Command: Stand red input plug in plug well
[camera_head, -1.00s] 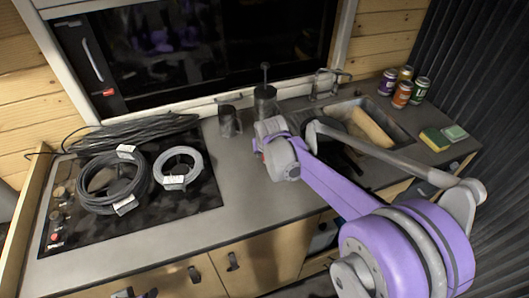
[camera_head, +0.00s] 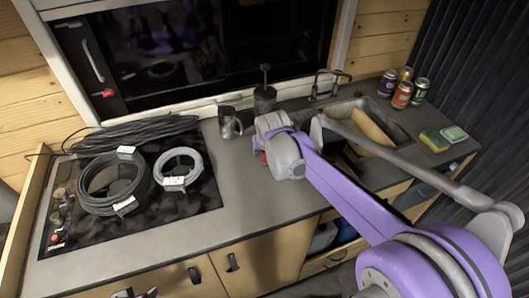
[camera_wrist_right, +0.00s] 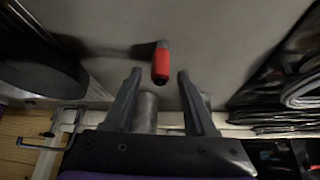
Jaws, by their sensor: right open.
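The red input plug (camera_wrist_right: 161,64) shows in the right wrist view over the grey counter, between the fingertip lines of my right gripper (camera_wrist_right: 159,74). The fingers are open, with a gap on both sides of the plug. In the head view only a small red patch (camera_head: 263,157) shows beside my right wrist, which hides the fingertips. I cannot make out the plug well in either view.
A metal mug (camera_head: 229,123) and a dark plunger pot (camera_head: 265,100) stand behind my right wrist. Cable coils (camera_head: 115,183) lie on the black hob (camera_head: 190,202) at left. The sink (camera_head: 398,133), several cans (camera_head: 402,95) and sponges (camera_head: 434,141) are at right. The middle counter is clear.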

